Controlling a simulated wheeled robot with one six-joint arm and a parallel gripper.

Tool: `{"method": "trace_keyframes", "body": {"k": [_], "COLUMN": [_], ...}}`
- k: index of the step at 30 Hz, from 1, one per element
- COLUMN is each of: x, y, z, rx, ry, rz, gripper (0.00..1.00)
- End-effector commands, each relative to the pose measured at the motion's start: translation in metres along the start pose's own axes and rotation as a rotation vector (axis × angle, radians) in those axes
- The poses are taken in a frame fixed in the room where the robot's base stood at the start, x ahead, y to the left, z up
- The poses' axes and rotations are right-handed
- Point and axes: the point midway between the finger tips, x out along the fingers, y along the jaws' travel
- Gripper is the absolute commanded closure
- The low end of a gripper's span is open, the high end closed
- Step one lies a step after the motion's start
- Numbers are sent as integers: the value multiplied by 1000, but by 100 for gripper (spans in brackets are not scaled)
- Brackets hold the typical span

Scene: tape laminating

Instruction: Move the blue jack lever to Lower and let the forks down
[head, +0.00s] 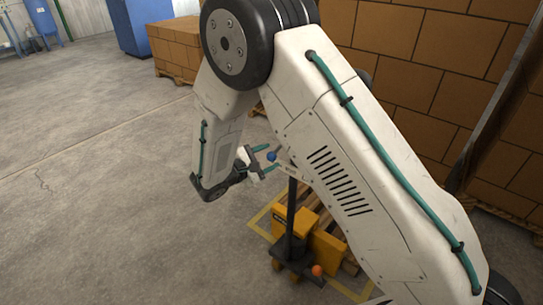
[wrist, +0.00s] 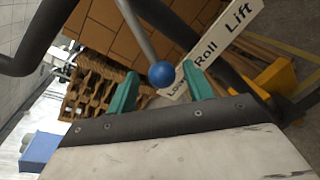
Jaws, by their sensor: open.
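The blue knob of the jack lever (head: 271,156) shows between the fingertips of my gripper (head: 265,159) in the head view. In the wrist view the blue knob (wrist: 161,75) sits on a grey rod, between my two teal fingers, which are open and apart from it. A white label plate (wrist: 215,48) behind it reads Roll and Lift, with Lower partly hidden by the knob. The lever's exact setting cannot be told. The yellow pallet jack (head: 292,222) stands below with its dark upright post (head: 291,207). Its forks are mostly hidden by my arm.
A wooden pallet (head: 310,202) lies by the jack, on floor marked with yellow lines (head: 262,212). Stacked brown cartons (head: 420,60) stand behind at the right. An orange ball-shaped part (head: 317,270) is low on the jack. The concrete floor at left is clear.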

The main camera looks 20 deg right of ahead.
Motion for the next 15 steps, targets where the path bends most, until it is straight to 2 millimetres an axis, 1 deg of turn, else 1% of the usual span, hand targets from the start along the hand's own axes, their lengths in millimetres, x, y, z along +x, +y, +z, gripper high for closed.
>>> {"method": "trace_keyframes", "body": {"k": [1,3,7,10,15], "x": [-11,-23,-43,-53,-58], "y": [0,1,1,1,1], "z": [-1,-1,0,-1,0], "rx": [0,1,2,2,2], "ry": [3,3,2,2,1], "rz": [3,3,2,2,0], "gripper": [49,49,49,49,49]}}
